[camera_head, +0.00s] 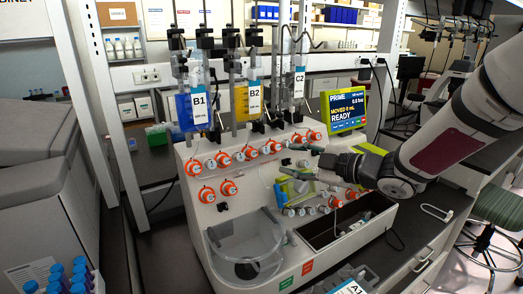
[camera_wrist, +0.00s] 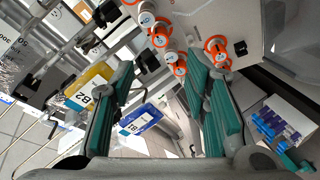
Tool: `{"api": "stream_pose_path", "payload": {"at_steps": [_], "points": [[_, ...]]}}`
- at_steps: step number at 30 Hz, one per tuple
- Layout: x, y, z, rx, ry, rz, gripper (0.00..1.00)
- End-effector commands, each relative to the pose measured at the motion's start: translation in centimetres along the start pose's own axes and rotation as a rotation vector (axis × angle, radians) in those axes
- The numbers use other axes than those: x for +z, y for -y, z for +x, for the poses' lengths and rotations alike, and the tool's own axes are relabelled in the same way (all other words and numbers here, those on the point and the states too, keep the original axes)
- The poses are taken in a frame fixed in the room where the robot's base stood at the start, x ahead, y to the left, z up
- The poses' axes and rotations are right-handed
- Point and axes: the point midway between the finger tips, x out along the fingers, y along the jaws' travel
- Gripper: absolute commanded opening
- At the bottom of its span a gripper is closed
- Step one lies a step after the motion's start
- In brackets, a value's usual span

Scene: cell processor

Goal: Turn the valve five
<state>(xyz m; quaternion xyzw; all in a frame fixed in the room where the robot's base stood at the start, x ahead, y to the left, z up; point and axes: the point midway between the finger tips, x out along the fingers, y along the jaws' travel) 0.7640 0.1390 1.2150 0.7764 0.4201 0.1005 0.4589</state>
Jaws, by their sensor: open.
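Several orange valves with round white faces line the front of the white cell processor (camera_head: 262,215). In the head view one valve (camera_head: 193,167) is at the left end of the upper row, and another valve (camera_head: 228,187) is in the lower pair. Their numbers are too small to read, so I cannot tell which is five. My gripper (camera_head: 298,163) is open in front of the panel's right part, apart from the left-hand valves. In the wrist view my gripper (camera_wrist: 160,82) has its teal fingers spread, with nothing held. Orange valves (camera_wrist: 217,50) show beyond the fingertips.
Hanging bags B1 (camera_head: 199,108), B2 (camera_head: 254,98) and C2 (camera_head: 299,84) are above the panel. A clear round container (camera_head: 246,245) sits low in front. Blue-capped tubes (camera_head: 68,275) stand at lower left.

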Motion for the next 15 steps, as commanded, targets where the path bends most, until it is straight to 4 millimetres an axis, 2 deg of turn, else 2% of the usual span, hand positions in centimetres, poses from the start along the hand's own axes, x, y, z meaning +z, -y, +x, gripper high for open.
{"api": "stream_pose_path", "payload": {"at_steps": [15], "points": [[0.0, 0.1, 9.4, -0.001, -0.001, 0.002, 0.42]]}}
